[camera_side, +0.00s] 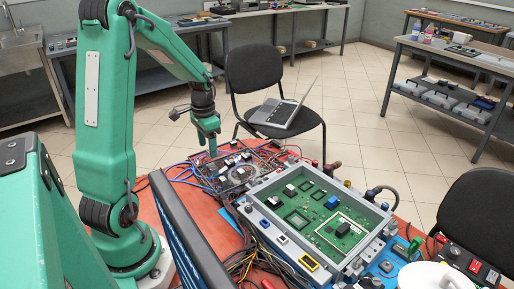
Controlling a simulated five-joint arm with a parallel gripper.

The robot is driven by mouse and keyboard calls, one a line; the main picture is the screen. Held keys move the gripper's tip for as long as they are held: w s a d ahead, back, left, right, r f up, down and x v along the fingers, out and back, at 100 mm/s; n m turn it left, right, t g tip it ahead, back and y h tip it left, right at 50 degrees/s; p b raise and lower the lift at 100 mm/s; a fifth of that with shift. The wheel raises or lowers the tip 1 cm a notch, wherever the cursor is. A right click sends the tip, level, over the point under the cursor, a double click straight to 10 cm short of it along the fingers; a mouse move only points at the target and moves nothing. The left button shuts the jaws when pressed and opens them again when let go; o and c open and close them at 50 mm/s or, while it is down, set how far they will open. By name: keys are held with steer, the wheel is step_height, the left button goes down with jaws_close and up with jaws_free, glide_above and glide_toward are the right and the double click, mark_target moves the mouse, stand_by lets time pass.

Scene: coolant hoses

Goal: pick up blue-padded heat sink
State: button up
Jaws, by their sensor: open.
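A small blue-topped block (331,202) sits on the green circuit board (298,229) inside a grey open case (262,224). It may be the blue-padded heat sink, but it is too small to be sure. My gripper (212,152) points down over the far left part of the red table, to the left of and beyond the grey case. It is open and apart from the blue-topped block. I see nothing held in it, though its fingertips are small in this view.
A dark electronics assembly (240,172) with wires lies under and beside my gripper. Small dark blocks (289,190) and a white frame stand on the green board. Hoses (381,192) and cables ring the case. A chair with a laptop (284,113) stands behind the table.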

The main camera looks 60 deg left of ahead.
mark_target(211, 167)
steer(key=shift+w+f, duration=0.1)
steer(key=shift+f, duration=3.8)
steer(key=c, duration=1.1)
